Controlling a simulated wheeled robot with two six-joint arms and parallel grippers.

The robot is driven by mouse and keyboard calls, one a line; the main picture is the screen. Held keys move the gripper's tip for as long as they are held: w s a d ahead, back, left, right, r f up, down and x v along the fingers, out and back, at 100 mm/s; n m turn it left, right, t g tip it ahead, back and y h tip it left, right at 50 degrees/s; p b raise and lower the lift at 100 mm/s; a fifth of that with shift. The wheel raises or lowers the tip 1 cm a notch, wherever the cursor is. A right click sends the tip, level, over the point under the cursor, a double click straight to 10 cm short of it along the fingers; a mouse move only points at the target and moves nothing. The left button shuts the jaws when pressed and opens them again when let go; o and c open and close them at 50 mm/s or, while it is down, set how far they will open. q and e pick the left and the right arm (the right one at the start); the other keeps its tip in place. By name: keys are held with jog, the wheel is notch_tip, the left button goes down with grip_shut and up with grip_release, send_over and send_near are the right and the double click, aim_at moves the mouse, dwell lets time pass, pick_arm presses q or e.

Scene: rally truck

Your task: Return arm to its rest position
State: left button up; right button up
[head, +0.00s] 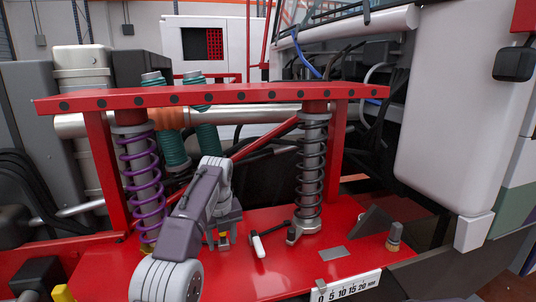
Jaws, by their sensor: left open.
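My left arm reaches in from the bottom, with a pale round joint and a dark purple-grey link. My left gripper (222,233) points down over the red deck (285,276), between the purple coil spring and the black coil spring. Its jaws are open. A small part with some yellow (223,241) shows between or just behind the fingertips; I cannot tell whether they touch it. My right gripper is not in view.
A red beam (215,97) spans above the arm. The purple spring (142,172) stands left, the black spring (311,165) right. The deck's front middle looks clear.

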pick_arm(q)
jog(key=s+a+f+n, duration=0.3)
jog(key=s+f+n, duration=0.5)
jog(key=s+n, duration=0.65)
jog(key=s+a+f+n, duration=0.3)
jog(key=s+f+n, duration=0.7)
jog(key=n, duration=0.7)
jog(key=s+d+f+g+b, duration=0.1)
jog(key=s+f+b, duration=0.2)
jog(key=f+b, duration=2.2)
jog(key=shift+f+h+b, duration=0.35)
jog(key=shift+h+b, duration=0.05)
jog(key=shift+b, duration=0.15)
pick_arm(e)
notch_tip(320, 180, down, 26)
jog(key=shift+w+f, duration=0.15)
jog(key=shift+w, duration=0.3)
pick_arm(q)
jog(key=shift+s, duration=0.15)
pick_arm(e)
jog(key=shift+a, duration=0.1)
